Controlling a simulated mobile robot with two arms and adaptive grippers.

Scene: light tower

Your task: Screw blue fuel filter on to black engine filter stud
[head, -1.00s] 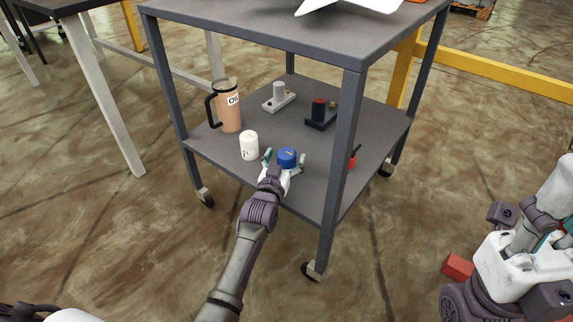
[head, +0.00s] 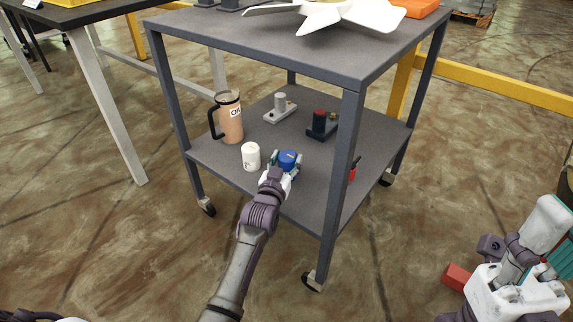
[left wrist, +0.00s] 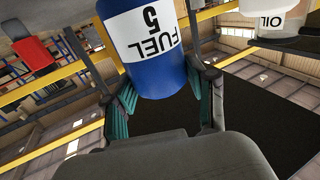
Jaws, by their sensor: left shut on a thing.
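The blue fuel filter (head: 288,158) stands near the front edge of the cart's lower shelf. In the left wrist view the filter (left wrist: 150,45) shows a white band reading FUEL 5. My left gripper (head: 285,167) is shut on it, with teal fingers on both sides. The black engine block (head: 321,128) sits farther back on the shelf, with a red cylindrical part on top; its stud cannot be made out. My right arm is at the lower right; its finger state cannot be told.
A white filter (head: 251,156) stands close left of the blue one. A small red item (head: 352,171) lies by the right front cart post (head: 342,190). The upper shelf (head: 300,55) overhangs.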

